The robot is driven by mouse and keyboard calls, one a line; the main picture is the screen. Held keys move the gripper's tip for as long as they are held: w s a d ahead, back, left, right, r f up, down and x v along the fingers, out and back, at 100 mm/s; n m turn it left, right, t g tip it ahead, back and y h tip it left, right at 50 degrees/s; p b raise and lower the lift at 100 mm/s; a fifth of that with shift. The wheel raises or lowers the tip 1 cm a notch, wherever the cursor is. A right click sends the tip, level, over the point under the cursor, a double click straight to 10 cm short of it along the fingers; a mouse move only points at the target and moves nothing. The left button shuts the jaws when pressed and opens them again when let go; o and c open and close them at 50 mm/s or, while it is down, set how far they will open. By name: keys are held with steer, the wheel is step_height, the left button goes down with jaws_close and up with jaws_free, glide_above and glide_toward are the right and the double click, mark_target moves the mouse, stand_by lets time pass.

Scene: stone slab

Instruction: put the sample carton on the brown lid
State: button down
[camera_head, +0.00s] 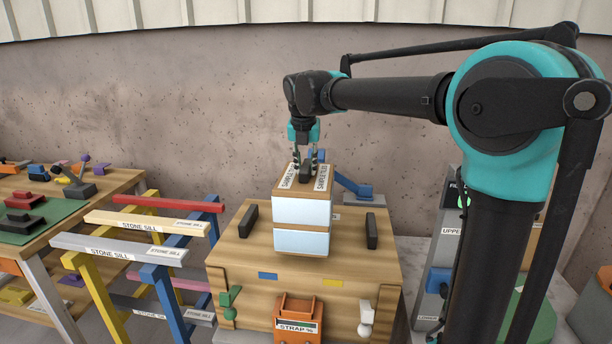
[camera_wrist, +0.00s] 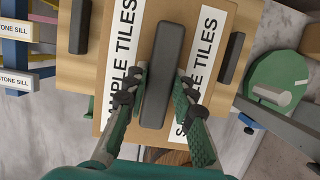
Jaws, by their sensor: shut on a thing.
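The sample carton (camera_head: 301,212) is a brown box with white panels on its front and "SAMPLE TILES" labels on its top. A dark bar handle (camera_wrist: 163,75) runs across the top. My gripper (camera_head: 306,160) is shut on that handle, with one finger at each side in the wrist view (camera_wrist: 160,100). The brown lid (camera_head: 236,252) is the wooden top of a large chest, with a dark handle near each side. The carton is upright over the lid's middle, between these handles. Whether its underside touches the lid is hard to tell.
An orange bin marked "STRAP" (camera_head: 298,318) and latches are on the chest's front. Racks with stone sills (camera_head: 118,248) stand at left, beside a workbench (camera_head: 118,184). A blue item (camera_head: 352,187) shows behind the carton. A grey labelled post (camera_head: 446,245) stands at right.

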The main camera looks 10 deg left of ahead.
steer(key=shift+f, duration=1.5)
steer(key=c, duration=1.3)
jaws_free()
steer(key=shift+o, duration=0.2)
